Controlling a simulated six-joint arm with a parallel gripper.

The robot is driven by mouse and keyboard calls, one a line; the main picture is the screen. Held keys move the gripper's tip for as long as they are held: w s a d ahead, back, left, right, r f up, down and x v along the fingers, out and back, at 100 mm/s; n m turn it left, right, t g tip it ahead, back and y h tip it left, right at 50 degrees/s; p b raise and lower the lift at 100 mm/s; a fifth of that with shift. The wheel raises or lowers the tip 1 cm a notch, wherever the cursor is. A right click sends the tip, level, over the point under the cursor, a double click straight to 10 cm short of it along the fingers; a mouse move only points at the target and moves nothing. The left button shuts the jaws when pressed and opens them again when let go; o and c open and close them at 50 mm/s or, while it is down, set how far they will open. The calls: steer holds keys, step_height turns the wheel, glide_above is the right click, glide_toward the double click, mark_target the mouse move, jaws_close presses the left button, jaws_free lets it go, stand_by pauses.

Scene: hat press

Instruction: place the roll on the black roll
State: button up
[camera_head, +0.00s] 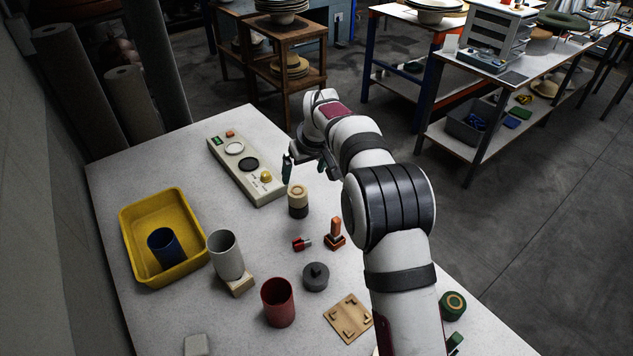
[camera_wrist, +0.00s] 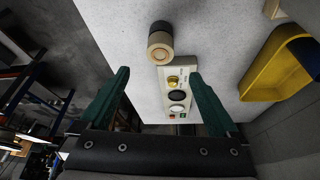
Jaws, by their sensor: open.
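The tan roll (camera_head: 298,191), with a ringed top face, sits upright on the black roll (camera_head: 298,211) beside the control panel. In the wrist view the tan roll (camera_wrist: 160,49) covers most of the black roll (camera_wrist: 159,27), whose dark side shows behind it. The two look touching and roughly lined up. My gripper (camera_head: 303,164) is open and empty, above and apart from the rolls. In the wrist view the fingers of my gripper (camera_wrist: 158,75) are wide apart, with the stack beyond their tips.
A control panel (camera_head: 226,155) with knobs lies behind the stack. A yellow tray (camera_head: 130,234) holding a blue cup (camera_head: 163,245) is at left. A grey cup (camera_head: 226,256), red cup (camera_head: 278,302), dark weight (camera_head: 316,277) and orange stamp (camera_head: 335,232) stand nearer. The table's far left corner is clear.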

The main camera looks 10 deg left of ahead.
steer(key=s+d+r+m+g, duration=0.1)
steer(key=s+d+r+m, duration=0.3)
steer(key=s, duration=0.5)
steer(key=s+d+r+m+g, duration=0.1)
steer(key=s+d+r, duration=0.1)
steer(key=s+d, duration=0.55)
steer(key=s+d+r+m, duration=0.3)
steer(key=s+d, duration=0.1)
steer(key=s, duration=0.6)
steer(key=s+d+f+m+g, duration=0.1)
steer(key=s+f+m, duration=0.1)
steer(key=s, duration=0.6)
steer(key=s+d+f+m, duration=0.1)
steer(key=s+f+m, duration=0.1)
steer(key=s, duration=0.6)
steer(key=shift+s+d+g+h, duration=0.15)
steer(key=shift+s+g+h, duration=0.15)
steer(key=shift+g, duration=0.1)
